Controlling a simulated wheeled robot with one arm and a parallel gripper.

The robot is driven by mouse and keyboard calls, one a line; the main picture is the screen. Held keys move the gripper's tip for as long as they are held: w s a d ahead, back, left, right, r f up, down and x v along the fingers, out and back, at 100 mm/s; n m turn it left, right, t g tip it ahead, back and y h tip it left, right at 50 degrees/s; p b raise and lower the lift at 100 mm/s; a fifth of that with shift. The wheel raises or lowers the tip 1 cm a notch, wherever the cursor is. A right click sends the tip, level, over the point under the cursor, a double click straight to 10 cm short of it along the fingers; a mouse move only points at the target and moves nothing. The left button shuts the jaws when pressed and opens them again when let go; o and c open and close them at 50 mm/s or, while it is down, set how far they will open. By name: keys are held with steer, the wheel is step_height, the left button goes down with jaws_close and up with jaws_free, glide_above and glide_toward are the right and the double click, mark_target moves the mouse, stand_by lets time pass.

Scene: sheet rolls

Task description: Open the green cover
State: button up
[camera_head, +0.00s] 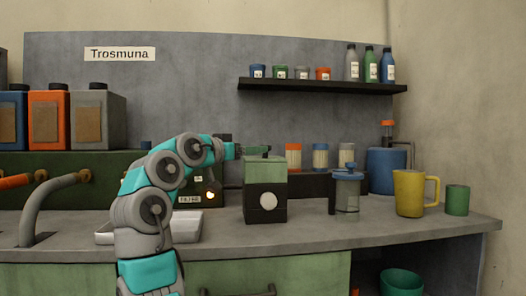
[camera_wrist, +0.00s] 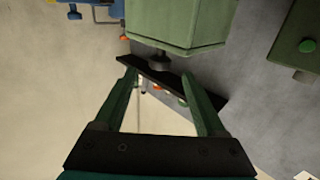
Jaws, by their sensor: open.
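A small box (camera_head: 265,207) with a black lower body and a white round knob on its front stands on the counter in the head view. Its upper part is a green cover (camera_head: 265,173), which looks shut. My gripper (camera_head: 257,150) is just above the cover's top, reaching in from the left; whether it touches is unclear. In the wrist view my gripper (camera_wrist: 162,82) is open, its two green fingers apart with nothing held between them. A large green faceted body (camera_wrist: 180,22) with a grey knob fills the top there; I cannot tell which object it is.
A white tray (camera_head: 188,229) lies left. A black shelf (camera_head: 320,86) hangs above.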

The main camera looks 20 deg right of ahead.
steer(key=shift+x, duration=3.6)
jaws_close()
